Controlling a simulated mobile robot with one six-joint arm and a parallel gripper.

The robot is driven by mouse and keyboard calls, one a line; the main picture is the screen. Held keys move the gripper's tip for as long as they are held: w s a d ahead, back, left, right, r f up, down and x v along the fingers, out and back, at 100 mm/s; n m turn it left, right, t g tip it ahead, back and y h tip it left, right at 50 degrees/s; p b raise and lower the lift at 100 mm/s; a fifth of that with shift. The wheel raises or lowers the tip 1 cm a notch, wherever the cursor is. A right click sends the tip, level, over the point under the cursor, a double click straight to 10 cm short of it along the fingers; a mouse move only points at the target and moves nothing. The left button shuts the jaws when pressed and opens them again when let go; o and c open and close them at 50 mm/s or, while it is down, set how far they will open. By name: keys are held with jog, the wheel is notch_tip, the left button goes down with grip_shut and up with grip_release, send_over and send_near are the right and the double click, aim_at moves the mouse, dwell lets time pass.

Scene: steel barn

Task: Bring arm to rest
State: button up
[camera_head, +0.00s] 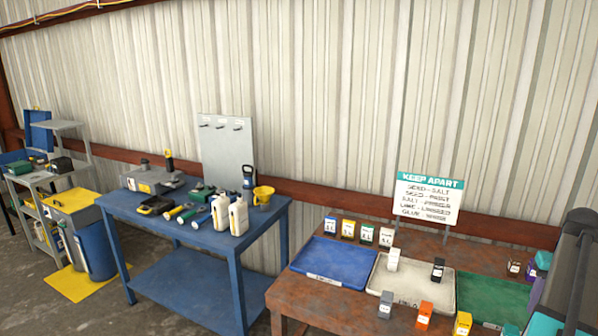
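My gripper does not show in the head view. A dark grey and black shape with teal parts stands large and close at the right edge; it may be part of my arm, but I cannot tell. It covers the right end of the rusty brown table (300,292). What my gripper holds, if anything, is hidden.
A blue workbench (180,268) with tools and white jugs stands left. Grey shelving (40,212) stands far left.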

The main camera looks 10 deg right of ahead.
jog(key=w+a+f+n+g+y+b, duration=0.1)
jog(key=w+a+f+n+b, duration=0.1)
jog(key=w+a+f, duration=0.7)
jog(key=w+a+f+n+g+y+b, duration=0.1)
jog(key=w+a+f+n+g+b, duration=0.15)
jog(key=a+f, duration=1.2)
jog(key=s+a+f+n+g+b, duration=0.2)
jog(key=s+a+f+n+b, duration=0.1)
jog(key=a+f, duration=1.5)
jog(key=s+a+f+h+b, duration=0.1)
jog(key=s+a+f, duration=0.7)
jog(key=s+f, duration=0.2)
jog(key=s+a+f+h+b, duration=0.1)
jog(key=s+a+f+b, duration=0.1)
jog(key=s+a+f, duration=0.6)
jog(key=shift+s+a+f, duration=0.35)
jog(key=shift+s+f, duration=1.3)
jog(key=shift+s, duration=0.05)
